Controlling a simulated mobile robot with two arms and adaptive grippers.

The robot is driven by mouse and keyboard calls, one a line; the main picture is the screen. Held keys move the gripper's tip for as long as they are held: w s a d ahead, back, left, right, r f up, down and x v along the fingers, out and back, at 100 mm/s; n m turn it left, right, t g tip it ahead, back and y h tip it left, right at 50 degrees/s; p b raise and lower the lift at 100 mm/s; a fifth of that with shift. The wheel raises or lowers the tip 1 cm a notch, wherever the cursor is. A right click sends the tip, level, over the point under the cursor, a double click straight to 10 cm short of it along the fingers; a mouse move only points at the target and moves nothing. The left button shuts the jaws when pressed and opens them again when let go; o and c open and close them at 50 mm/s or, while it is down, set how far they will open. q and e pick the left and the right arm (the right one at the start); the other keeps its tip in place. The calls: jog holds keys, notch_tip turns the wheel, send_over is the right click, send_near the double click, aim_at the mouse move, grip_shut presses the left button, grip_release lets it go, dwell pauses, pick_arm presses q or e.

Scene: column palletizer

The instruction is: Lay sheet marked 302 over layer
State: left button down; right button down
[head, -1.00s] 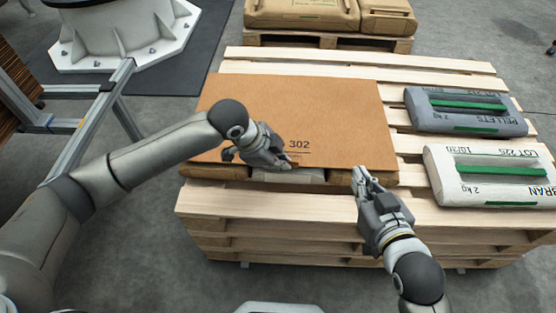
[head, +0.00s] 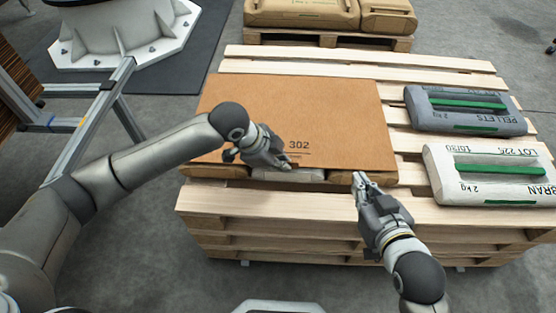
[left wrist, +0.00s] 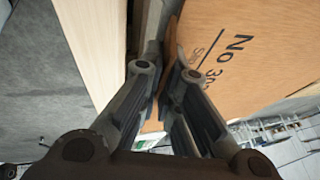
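The brown sheet marked 302 (head: 300,110) lies flat over a layer of bags on the pallet, with the bags' front ends showing below its front edge. It also shows in the left wrist view (left wrist: 250,50). My left gripper (head: 287,165) is at the sheet's front edge, near the printed number. In the left wrist view its fingers (left wrist: 166,62) are close together, with brown edge material between them; whether they grip it is unclear. My right gripper (head: 360,180) is off the sheet's front right corner, apart from it and holding nothing visible; its finger gap is unclear.
A grey pellets bag (head: 465,109) and a white bran bag (head: 492,175) lie on the pallet (head: 330,206) to the right. Another pallet (head: 330,40) with brown bags stands behind. A metal frame (head: 95,115) stands at left.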

pick_arm(q)
jog(key=shift+f, duration=0.15)
jog(key=c, duration=1.6)
grip_release()
jog(key=shift+o, duration=0.2)
